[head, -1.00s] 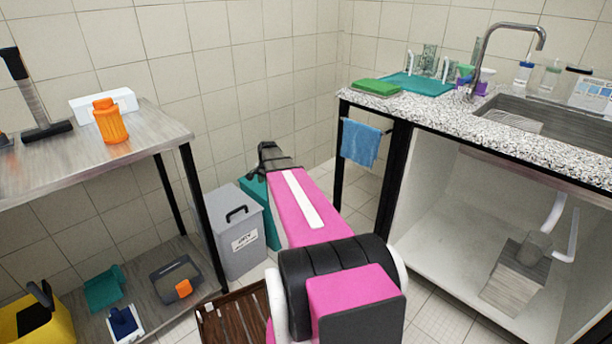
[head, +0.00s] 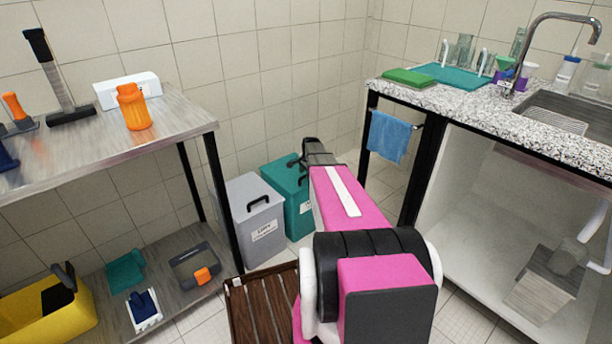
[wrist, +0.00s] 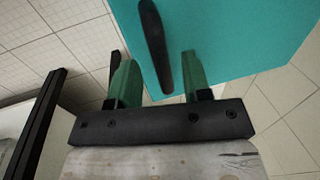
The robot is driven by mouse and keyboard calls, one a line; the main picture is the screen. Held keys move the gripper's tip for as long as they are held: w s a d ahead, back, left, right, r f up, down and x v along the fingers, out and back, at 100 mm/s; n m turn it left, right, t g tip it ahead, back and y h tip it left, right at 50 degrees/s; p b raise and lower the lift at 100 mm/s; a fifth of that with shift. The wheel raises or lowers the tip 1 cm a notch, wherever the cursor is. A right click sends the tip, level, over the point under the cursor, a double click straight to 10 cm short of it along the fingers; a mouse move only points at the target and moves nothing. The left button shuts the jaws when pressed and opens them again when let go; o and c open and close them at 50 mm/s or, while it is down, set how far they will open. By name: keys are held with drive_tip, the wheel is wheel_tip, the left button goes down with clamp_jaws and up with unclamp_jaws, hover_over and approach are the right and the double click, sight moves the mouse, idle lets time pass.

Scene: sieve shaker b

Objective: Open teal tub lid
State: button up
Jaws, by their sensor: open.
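The teal tub (head: 291,186) stands on the floor by the back wall, right of the grey tub, with its lid closed. Its black handle (head: 297,161) shows at the left of the lid, beside my arm's end. In the wrist view the teal lid (wrist: 225,40) fills the upper right, and the black handle (wrist: 154,45) runs lengthwise between the fingers' lines. My gripper (wrist: 155,75) is open and empty, its two green fingertips apart on either side of the handle's near end. Whether the fingers are level with the handle or above it, I cannot tell.
The grey tub (head: 254,220) stands close on the left. A steel shelf table (head: 180,118) is further left, and the sink counter (head: 470,108) with a blue towel (head: 389,136) is at right. A brown slatted mat (head: 262,305) lies on the floor.

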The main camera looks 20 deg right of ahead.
drive_tip(key=shift+w+f, duration=0.15)
drive_tip(key=shift+f, duration=0.6)
